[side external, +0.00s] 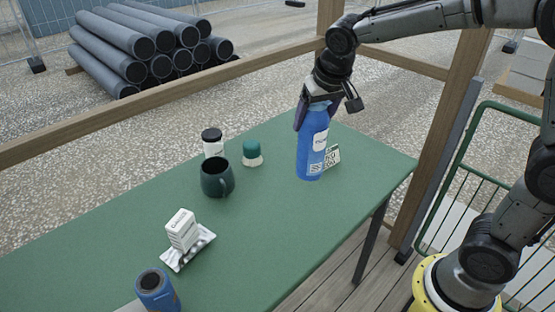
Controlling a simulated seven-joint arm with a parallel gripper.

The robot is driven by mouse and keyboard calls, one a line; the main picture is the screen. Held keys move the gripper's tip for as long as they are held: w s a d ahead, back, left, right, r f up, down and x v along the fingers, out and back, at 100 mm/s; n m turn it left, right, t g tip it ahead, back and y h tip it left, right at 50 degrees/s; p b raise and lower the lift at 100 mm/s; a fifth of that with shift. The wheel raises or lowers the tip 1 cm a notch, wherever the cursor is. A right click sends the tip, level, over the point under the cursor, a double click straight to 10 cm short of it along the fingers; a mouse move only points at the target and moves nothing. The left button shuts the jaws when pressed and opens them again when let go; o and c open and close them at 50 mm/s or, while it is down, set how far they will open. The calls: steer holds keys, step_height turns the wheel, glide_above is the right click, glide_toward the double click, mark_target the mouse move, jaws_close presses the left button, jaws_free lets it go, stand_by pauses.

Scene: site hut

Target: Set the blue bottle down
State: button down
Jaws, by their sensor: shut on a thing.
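The blue bottle (312,145) is upright at the right part of the green table (330,220). It has a white label on its side. My gripper (318,103) is above it, shut around its top, and hides the neck. The bottle's base appears at or very close to the table top; I cannot tell whether it touches.
A small white printed card (332,156) is just right of the bottle. A dark green mug (217,178), a white jar with a dark lid (212,143) and a teal-capped jar (252,154) stand left. A white box (181,231) and a blue can (156,290) are nearer the front.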

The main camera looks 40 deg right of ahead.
steer(key=w+f, duration=1.2)
steer(key=shift+d, duration=0.2)
steer(key=shift+f, duration=0.15)
jaws_free()
steer(key=v, duration=1.2)
steer(key=shift+r, duration=0.2)
